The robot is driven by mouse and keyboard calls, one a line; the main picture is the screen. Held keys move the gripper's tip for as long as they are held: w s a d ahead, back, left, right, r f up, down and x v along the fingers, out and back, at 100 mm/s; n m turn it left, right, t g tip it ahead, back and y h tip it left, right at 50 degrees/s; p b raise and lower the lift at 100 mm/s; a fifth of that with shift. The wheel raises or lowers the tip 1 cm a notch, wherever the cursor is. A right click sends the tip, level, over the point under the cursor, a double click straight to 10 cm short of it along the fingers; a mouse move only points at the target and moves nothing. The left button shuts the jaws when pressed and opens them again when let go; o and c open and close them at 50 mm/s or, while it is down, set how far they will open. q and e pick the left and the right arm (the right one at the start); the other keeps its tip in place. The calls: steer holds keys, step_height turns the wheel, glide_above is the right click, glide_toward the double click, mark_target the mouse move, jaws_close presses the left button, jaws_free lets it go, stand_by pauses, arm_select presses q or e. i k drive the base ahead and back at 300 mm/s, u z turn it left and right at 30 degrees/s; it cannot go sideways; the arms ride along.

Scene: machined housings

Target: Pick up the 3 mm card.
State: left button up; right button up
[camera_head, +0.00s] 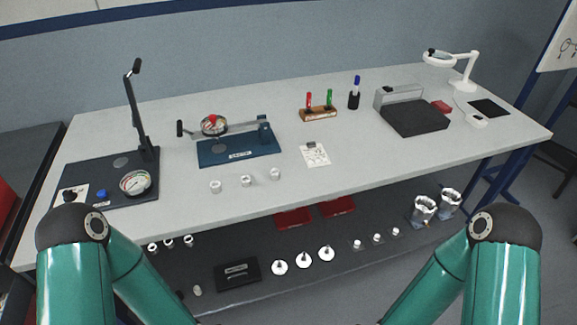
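A white card (316,156) with small dark printed marks lies flat near the middle of the bench, with a small dark clip-like piece at its top edge. Another small white card or label (72,194) lies on the dark plate at the left, under a black knob. The print is too small to read, so I cannot tell which one is the 3 mm card. My two green arms come in at the lower left and lower right and run down out of the frame. Both grippers are below the view.
The grey bench (240,210) holds a dial stand (120,177), a blue dial fixture (240,147), several small white rings (246,181), a wooden block (319,113) with red and green handles, a black surface plate (413,117) and a magnifier lamp (455,60). Parts fill the lower shelf.

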mark_target(315, 154)
steer(key=k, duration=0.3)
steer(key=z, duration=0.2)
steer(key=i, duration=0.9)
steer(key=k, duration=0.5)
steer(key=z, duration=1.4)
steer(key=i, duration=0.95)
steer(key=u, duration=0.15)
